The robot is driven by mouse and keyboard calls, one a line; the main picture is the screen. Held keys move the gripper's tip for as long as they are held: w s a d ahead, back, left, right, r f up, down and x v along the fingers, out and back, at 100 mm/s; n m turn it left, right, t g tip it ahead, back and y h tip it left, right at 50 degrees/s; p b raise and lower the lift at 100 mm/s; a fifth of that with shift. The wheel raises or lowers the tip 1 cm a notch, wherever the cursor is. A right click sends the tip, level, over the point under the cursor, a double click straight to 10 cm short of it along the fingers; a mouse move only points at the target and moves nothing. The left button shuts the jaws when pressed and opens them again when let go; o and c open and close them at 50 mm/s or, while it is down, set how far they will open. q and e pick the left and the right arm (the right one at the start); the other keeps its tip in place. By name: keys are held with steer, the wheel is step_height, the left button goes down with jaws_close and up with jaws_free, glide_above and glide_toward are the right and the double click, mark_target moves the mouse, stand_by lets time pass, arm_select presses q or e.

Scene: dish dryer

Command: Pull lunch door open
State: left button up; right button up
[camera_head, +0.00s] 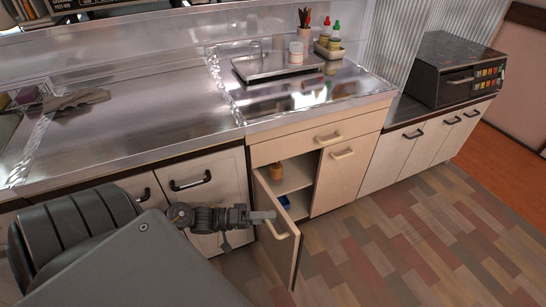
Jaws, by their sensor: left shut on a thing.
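A cream cabinet door (267,252) under the metal counter stands partly open, swung out toward me. Its pale handle (282,235) is on the outer face near the free edge. My left gripper (265,217) is shut on this handle. Inside the opening, a shelf (294,178) shows with a small brown bottle (276,174) on it. A blue item (284,202) lies lower down, partly hidden by the door. My right gripper is not in view.
The neighbouring cabinet door (338,182) and the drawer (300,149) above are shut. A dark microwave-like appliance (450,70) stands on the right counter. Dark-handled cabinets (205,195) are to the left. The tiled floor (400,240) to the right is clear.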

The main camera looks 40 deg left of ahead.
arm_select(q)
steer(key=shift+w+a+r+b, duration=0.1)
steer(key=shift+a+b, duration=0.05)
steer(key=shift+a, duration=1.2)
steer(key=shift+a+r+b, duration=0.1)
steer(key=shift+a+b, duration=0.05)
steer(key=shift+a, duration=1.2)
steer(key=c, duration=0.5)
steer(key=shift+s+a+f, duration=0.3)
steer(key=shift+a, duration=0.15)
steer(key=shift+c, duration=0.4)
